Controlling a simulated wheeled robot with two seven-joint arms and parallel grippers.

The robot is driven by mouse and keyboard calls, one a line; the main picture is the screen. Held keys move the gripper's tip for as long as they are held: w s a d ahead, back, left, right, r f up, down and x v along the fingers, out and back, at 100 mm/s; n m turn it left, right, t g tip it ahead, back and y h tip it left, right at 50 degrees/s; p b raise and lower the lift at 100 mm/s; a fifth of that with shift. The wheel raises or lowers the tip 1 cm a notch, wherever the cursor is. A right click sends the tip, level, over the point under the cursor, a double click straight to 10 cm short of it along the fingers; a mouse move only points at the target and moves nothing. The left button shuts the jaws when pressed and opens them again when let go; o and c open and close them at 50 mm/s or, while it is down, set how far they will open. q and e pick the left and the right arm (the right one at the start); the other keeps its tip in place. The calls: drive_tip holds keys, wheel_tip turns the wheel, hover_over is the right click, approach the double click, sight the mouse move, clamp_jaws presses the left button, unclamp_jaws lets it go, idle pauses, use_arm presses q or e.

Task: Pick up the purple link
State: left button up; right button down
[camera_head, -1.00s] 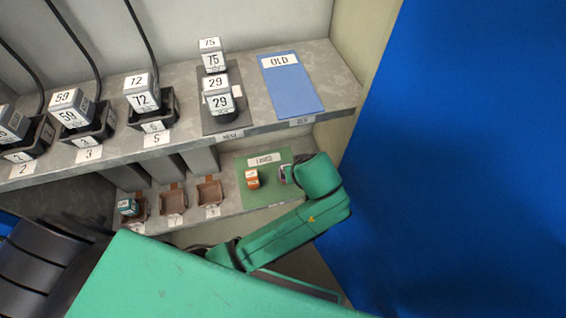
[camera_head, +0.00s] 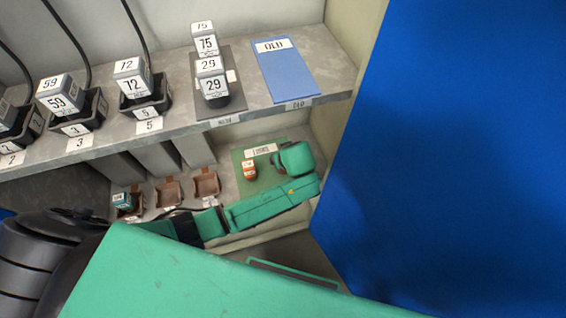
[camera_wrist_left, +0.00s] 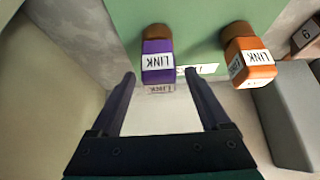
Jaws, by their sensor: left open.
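In the left wrist view the purple link (camera_wrist_left: 157,58), a small block with a white LINK label and a brown round end, is on the green mat (camera_wrist_left: 205,40). My left gripper (camera_wrist_left: 160,77) is open, its two fingertips just short of the link, one on either side of its line. The link does not appear to be gripped. In the head view the green wrist of this arm covers the spot beside the orange link (camera_head: 249,170), so the purple link and the fingers are hidden there. My right gripper is not in view.
The orange link also shows right of the purple one in the left wrist view (camera_wrist_left: 250,60). Brown trays (camera_head: 168,194) stand left of the mat, one holding a teal block (camera_head: 122,201). The upper shelf (camera_head: 180,112), with numbered blocks and a blue OLD mat (camera_head: 285,72), overhangs this area.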

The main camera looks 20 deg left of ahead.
use_arm(q)
drive_tip(key=shift+s, duration=0.1)
drive_tip(key=c, duration=1.1)
clamp_jaws()
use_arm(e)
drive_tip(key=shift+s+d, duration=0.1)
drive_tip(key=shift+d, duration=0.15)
